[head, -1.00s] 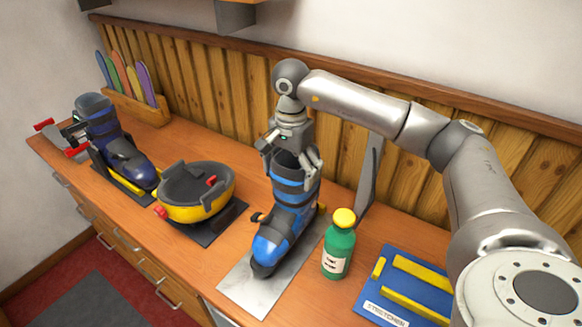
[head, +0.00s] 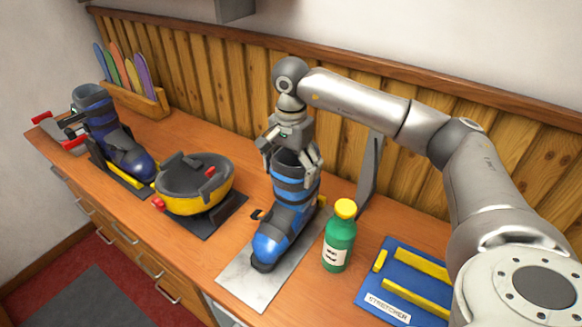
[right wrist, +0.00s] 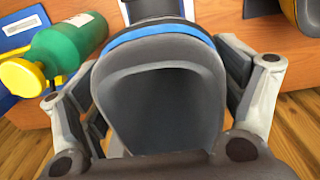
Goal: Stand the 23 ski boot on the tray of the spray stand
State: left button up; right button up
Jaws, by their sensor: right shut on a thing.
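A blue and dark grey ski boot (head: 282,215) stands upright on a flat grey metal plate (head: 240,282) in the middle of the bench. My right gripper (head: 290,160) points down over it and is shut on its cuff. In the right wrist view the open cuff (right wrist: 160,100) lies between the fingers. No size number is readable on the boot. A grey upright bracket (head: 371,170) stands behind the boot. A green bottle with a yellow cap (head: 340,240) stands to its right. My left gripper is out of view.
A blue board marked STRETCHER (head: 385,308) with yellow bars lies at the right. A yellow and dark device (head: 195,190) sits left of the boot. A second, dark blue boot (head: 112,140) stands farther left, near a wooden rack (head: 140,103) of coloured strips.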

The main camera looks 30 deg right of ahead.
jog(key=shift+f, duration=0.2)
jog(key=o, duration=1.7)
jog(key=shift+o, duration=0.9)
jog(key=shift+s, duration=0.1)
jog(key=shift+f, duration=0.1)
notch_tip(320, 180, up, 12)
jog(key=shift+a, duration=0.1)
